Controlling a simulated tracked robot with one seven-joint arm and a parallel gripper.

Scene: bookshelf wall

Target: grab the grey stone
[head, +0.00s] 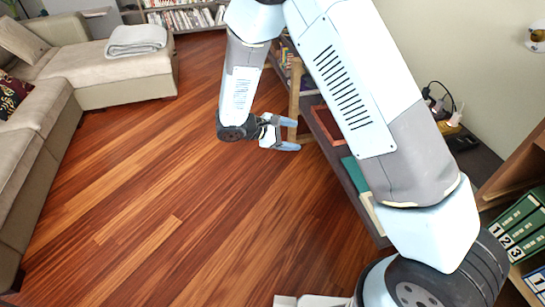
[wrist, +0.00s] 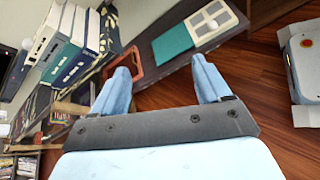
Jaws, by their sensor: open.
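I cannot make out a grey stone in either view. My gripper (head: 294,134) is open and empty, beside the long low dark shelf (head: 338,158) in the head view. In the wrist view, the two blue fingers of my gripper (wrist: 160,66) are wide apart with nothing between them. Beyond them, the shelf top holds a reddish open tray (wrist: 136,58), a teal book (wrist: 172,43) and a cream case with grey patches (wrist: 213,22). The left finger overlaps part of the reddish tray. My arm hides part of the shelf in the head view.
Upright books (wrist: 75,40) stand on the shelf in the wrist view. In the head view, a beige sofa (head: 35,125) is at left, and green binders (head: 520,225) stand at lower right. The wooden floor (head: 150,190) between sofa and shelf is clear.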

